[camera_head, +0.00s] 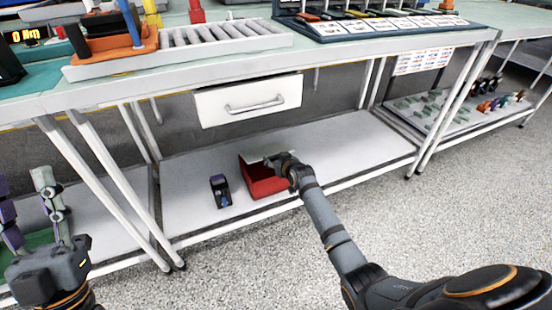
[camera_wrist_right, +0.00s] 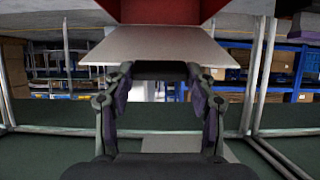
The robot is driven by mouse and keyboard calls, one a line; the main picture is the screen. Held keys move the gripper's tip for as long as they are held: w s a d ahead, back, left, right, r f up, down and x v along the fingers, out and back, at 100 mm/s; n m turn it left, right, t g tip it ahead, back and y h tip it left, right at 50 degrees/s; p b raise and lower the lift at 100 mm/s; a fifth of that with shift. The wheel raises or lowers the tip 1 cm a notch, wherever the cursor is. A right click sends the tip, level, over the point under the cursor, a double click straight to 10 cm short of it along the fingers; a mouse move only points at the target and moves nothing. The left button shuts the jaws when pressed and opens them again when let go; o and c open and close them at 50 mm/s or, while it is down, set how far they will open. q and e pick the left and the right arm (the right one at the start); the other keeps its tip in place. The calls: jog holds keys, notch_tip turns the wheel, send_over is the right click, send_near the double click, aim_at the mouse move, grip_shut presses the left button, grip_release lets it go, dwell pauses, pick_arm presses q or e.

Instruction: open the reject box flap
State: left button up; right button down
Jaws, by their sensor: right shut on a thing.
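The red reject box (camera_head: 262,184) stands on the white lower shelf under the bench. Its pale grey flap (camera_head: 258,156) stands out from the top of the box, lifted, with the red below it showing. My right gripper (camera_head: 280,160) is at the right end of the flap and shut on it. In the right wrist view the flap (camera_wrist_right: 165,45) reaches in between the fingertips, with the red box (camera_wrist_right: 170,10) beyond it. My left gripper (camera_head: 28,195) is at the lower left, fingers apart and empty, away from the box.
A small black device with blue-purple parts (camera_head: 220,190) stands on the shelf left of the box. A white drawer (camera_head: 248,100) with a handle hangs above. The shelf (camera_head: 360,145) is clear to the right. Bench legs stand at both sides.

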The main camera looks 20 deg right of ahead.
jog(key=shift+w+r+p, duration=0.25)
jog(key=shift+r+p, duration=0.35)
pick_arm(q)
jog(key=w+f+n+g+y, duration=0.1)
jog(key=w+f+g, duration=0.2)
jog(key=f, duration=0.3)
jog(key=w+f+n+g+y+p, duration=0.1)
jog(key=w+f+g, duration=0.15)
jog(key=f, duration=0.35)
jog(key=w+f+n+g+y, duration=0.1)
jog(key=w+f+g+y, duration=0.1)
jog(key=f+g, duration=0.3)
pick_arm(e)
jog(key=shift+w+r, duration=0.25)
jog(key=shift+r, duration=0.15)
jog(key=shift+w+r+p, duration=0.2)
jog(key=shift+r+p, duration=0.15)
jog(key=shift+p, duration=0.05)
jog(key=shift+w+r+p, duration=0.35)
jog(key=shift+r+p, duration=0.05)
jog(key=shift+p, duration=0.05)
pick_arm(q)
jog(key=s+f+g, duration=0.3)
jog(key=f+g, duration=0.1)
jog(key=f, duration=0.5)
jog(key=s+f+g, duration=0.3)
jog(key=f, duration=0.7)
jog(key=shift+s+f+g+h, duration=0.15)
jog(key=shift+f+g+h, duration=0.15)
jog(key=shift+g, duration=0.05)
